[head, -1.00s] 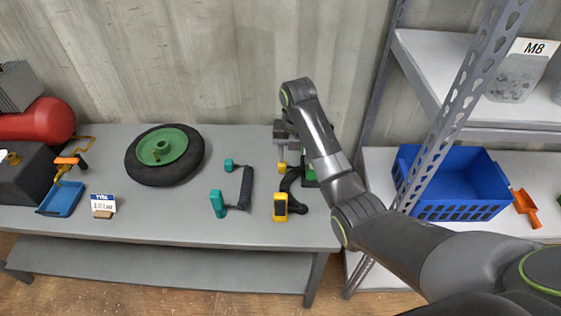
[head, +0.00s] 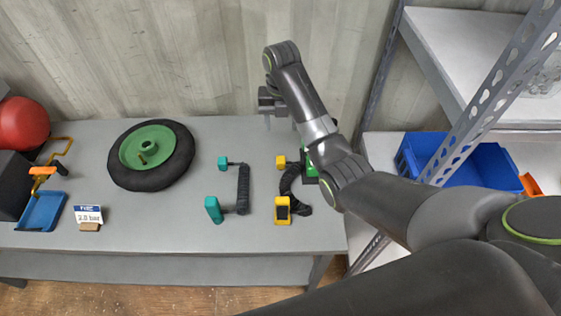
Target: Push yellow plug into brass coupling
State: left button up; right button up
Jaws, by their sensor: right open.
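A black coiled hose (head: 290,181) lies on the grey bench with a yellow plug (head: 283,210) at its near end and a smaller yellow end (head: 281,162) at its far end. My right gripper (head: 279,122) is open and empty, its fingers pointing down above the back of the bench, beyond the yellow ends and apart from them. My right forearm hides part of the bench to the right of the hose. I cannot make out a brass coupling for certain. My left gripper is not in view.
A similar hose with teal ends (head: 243,190) lies just left. A wheel with a green hub (head: 149,148), a 2.0 bar sign (head: 88,214), a blue tray (head: 42,211) and a red tank (head: 22,124) are further left. A metal shelf upright (head: 492,98) and blue crate (head: 480,165) stand right.

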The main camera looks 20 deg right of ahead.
jog(key=b, duration=0.5)
send_near(280, 159)
notch_tip(280, 159, down, 6)
jog(key=b, duration=0.7)
jog(key=shift+d+r, duration=0.15)
jog(key=shift+r, duration=0.1)
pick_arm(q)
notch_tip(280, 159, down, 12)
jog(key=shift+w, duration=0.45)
pick_arm(e)
notch_tip(280, 159, down, 5)
jog(key=shift+f+p, duration=0.1)
jog(key=shift+p, duration=0.3)
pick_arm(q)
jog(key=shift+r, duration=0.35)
